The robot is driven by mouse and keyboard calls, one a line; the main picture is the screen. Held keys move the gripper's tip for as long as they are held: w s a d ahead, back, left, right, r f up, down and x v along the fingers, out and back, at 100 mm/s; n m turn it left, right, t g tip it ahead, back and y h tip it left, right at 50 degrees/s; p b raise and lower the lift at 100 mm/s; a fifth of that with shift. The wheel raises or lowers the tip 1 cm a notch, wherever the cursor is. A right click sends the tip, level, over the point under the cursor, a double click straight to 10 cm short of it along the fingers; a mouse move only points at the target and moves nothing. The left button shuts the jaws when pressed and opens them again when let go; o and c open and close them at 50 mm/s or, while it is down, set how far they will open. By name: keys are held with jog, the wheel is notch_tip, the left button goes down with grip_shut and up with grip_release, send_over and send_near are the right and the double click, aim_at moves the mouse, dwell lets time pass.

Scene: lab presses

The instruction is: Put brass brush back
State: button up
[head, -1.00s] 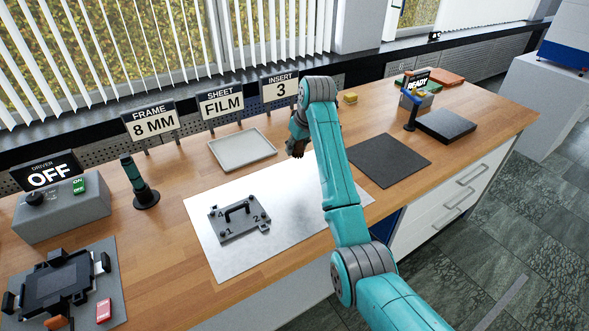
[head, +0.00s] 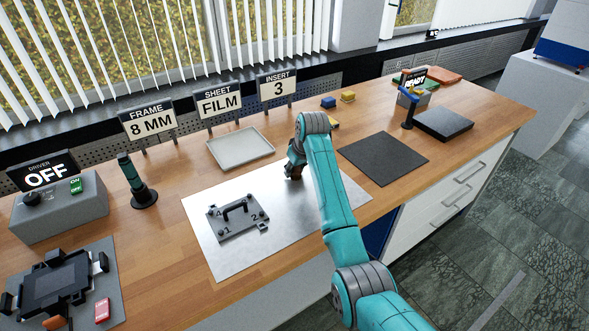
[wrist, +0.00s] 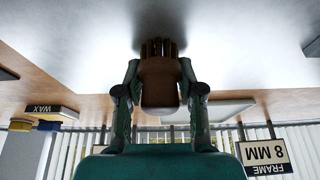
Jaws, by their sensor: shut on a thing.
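My gripper (head: 293,171) is over the back right part of the bare metal sheet (head: 285,210). In the wrist view my gripper (wrist: 160,82) is shut on the brass brush (wrist: 160,88), with a finger on each side of its brown body. The brush's brass bristles (wrist: 158,47) point away from the wrist toward the metal sheet. I cannot tell whether they touch it. In the head view the brush is mostly hidden by my gripper.
A pale tray (head: 240,148) is behind, a dark mat (head: 383,158) to the right. A WAX sign (wrist: 45,109) shows in the wrist view.

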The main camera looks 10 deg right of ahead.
jog(key=o, duration=1.1)
jog(key=shift+f, duration=0.1)
jog(key=v, duration=1.2)
